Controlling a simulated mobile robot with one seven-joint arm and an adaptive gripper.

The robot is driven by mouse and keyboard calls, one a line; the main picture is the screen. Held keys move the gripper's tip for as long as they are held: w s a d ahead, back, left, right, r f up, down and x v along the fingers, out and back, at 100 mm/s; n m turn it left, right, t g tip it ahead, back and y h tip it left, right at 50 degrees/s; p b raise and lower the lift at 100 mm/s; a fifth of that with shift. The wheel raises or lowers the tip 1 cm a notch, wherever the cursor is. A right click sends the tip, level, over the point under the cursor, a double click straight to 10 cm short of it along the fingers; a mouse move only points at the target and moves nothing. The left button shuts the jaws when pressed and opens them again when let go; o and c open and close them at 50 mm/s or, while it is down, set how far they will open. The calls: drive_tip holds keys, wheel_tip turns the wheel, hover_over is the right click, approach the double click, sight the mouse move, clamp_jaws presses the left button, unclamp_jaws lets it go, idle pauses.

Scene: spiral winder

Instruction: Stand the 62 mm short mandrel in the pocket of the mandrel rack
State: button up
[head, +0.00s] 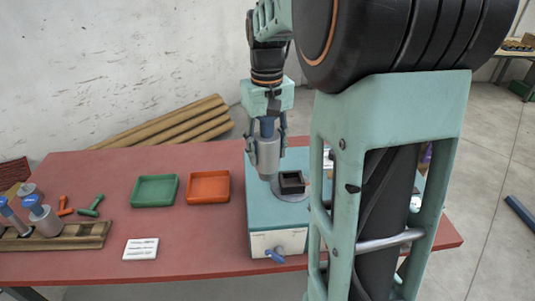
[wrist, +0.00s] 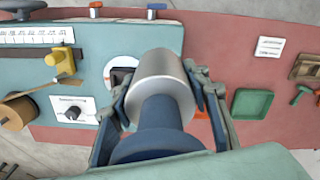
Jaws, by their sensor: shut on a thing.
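A mandrel (head: 267,160) with a wide steel cylinder and a blue neck hangs upright in my gripper (head: 267,143), steel end down. My gripper is shut on it, above the left part of the teal winder. In the wrist view the mandrel's steel body (wrist: 162,82) and blue neck (wrist: 160,113) lie between the two fingers. The wooden mandrel rack (head: 80,237) is at the far left of the table, well away from my gripper. Several blue-topped mandrels (head: 43,217) stand in it. Its free pocket is not clear to see. The rack partly shows in the wrist view (wrist: 304,68).
The teal winder (head: 262,220) with a black square socket (head: 291,181) stands below my gripper.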

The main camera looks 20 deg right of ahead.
sight(266, 139)
drive_tip(key=shift+r, duration=1.65)
drive_tip(key=shift+f, duration=0.1)
idle(0.3)
